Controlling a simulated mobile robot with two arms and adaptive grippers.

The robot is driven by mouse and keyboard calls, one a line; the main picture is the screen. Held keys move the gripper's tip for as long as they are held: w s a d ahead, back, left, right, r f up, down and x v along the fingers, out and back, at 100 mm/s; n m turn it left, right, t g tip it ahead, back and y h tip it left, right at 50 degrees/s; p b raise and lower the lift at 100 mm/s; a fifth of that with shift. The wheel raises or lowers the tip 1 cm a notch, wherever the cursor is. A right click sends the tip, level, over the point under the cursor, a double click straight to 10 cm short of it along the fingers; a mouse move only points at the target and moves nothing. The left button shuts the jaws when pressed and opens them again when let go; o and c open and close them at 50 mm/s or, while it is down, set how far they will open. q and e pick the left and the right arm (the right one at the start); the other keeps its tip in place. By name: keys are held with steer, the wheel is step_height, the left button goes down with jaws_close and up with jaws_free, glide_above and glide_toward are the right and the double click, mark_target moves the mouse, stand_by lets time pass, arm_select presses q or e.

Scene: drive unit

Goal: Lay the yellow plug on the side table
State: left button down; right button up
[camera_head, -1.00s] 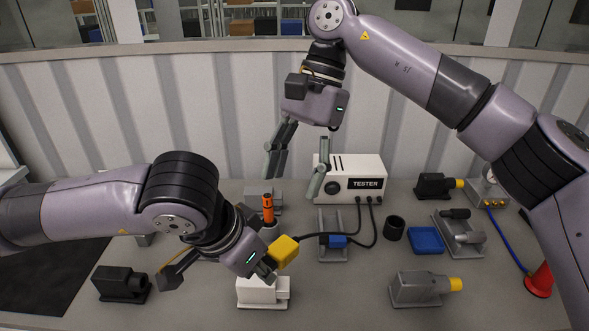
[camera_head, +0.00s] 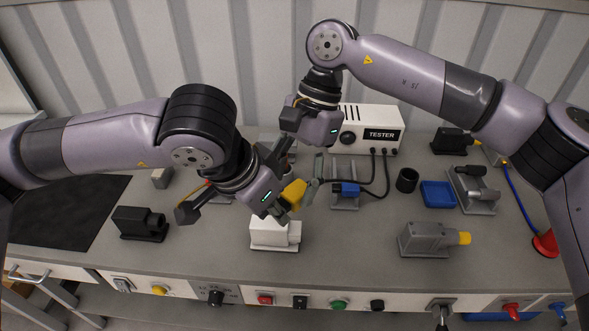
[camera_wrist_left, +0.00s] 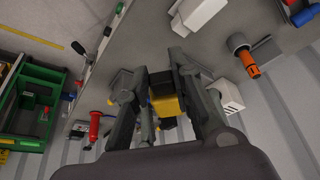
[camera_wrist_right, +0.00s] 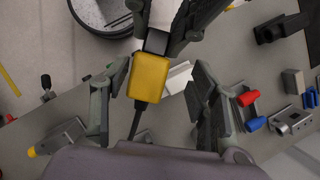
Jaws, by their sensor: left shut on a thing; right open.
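The yellow plug (camera_head: 294,191) is held above the bench by my left gripper (camera_head: 284,203), which is shut on it. Its black cable (camera_head: 340,181) runs back to the white tester (camera_head: 372,130). My right gripper (camera_head: 298,178) is open, its fingers close to the plug. In the right wrist view the plug (camera_wrist_right: 148,77) lies between the open fingers, its cable pointing toward that gripper's palm. The left wrist view shows the plug (camera_wrist_left: 167,104) between the left fingers. I cannot tell which surface is the side table.
A white block device (camera_head: 272,233) stands just below the plug. A grey device with a yellow end (camera_head: 430,240), a blue tray (camera_head: 438,194) and a black cup (camera_head: 406,180) stand to the right. A black device (camera_head: 140,223) and dark mat (camera_head: 65,210) are at left.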

arm_select(q)
steer(key=shift+s+d+r, duration=0.1)
steer(key=shift+d, duration=0.1)
arm_select(e)
steer(key=shift+a, duration=0.1)
steer(key=c, duration=1.2)
arm_select(q)
steer(key=c, duration=1.4)
jaws_free()
arm_select(e)
jaws_close()
arm_select(q)
steer(key=shift+o, duration=0.4)
steer(key=shift+a, duration=0.1)
